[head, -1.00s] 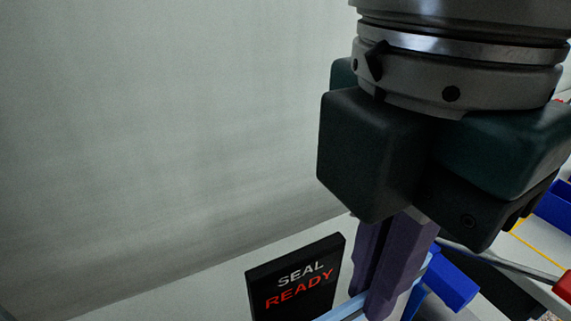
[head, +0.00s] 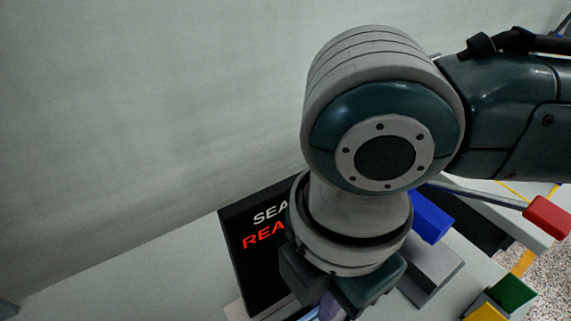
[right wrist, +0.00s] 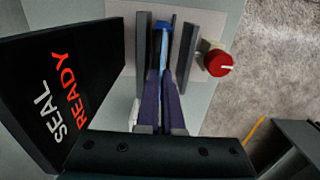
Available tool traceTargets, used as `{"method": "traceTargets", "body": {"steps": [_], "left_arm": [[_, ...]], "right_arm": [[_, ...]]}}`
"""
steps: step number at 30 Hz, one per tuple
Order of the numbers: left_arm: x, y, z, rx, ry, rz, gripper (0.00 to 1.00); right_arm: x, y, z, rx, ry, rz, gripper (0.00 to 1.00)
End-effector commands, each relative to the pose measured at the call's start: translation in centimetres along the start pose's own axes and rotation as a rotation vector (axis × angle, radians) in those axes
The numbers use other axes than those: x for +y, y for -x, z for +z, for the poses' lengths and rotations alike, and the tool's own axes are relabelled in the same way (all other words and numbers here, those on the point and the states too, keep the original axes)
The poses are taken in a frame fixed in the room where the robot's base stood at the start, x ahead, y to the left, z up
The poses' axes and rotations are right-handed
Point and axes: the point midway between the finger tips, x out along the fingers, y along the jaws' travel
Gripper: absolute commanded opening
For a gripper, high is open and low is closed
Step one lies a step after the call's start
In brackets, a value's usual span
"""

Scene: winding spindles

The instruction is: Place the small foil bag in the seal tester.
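The seal tester has a black screen reading SEAL READY in the right wrist view (right wrist: 58,95), and the screen (head: 250,260) is partly covered by my right arm in the head view. In the wrist view two upright grey plates (right wrist: 143,50) stand beside each other with a gap between them. My right gripper (right wrist: 162,75) points into this gap with its purple fingers close together. A thin light-blue thing, apparently the small foil bag seen edge-on (right wrist: 163,45), is between the fingertips and between the plates. Its lower end is hidden. My left gripper is out of view.
A red knob (right wrist: 217,62) sits right of the plates. In the head view a blue block (head: 430,217), a red-ended lever (head: 547,217), and green (head: 512,291) and yellow (head: 485,313) blocks lie to the right. A pale wall rises behind; the table left of the screen is clear.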

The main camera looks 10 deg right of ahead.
Motion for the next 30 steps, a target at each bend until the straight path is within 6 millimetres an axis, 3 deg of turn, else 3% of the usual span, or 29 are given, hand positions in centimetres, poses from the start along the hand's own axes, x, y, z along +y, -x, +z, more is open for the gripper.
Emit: {"method": "traceTargets", "body": {"steps": [6, 15, 23, 26, 30], "left_arm": [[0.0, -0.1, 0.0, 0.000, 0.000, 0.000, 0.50], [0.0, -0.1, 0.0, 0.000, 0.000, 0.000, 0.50], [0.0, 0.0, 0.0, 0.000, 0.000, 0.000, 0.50], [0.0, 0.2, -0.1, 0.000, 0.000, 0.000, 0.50], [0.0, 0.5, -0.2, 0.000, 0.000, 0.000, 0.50]], "right_arm": [[0.0, -0.3, 0.0, 0.000, -0.001, 0.000, 0.00], [0.0, -0.2, 0.0, 0.001, -0.001, 0.000, 0.34], [0.0, 0.1, 0.0, 0.001, -0.001, 0.001, 0.34], [0.1, 1.1, 0.0, 0.003, -0.001, 0.002, 0.34], [0.1, 3.9, -0.1, 0.003, 0.000, 0.005, 0.34]]}}
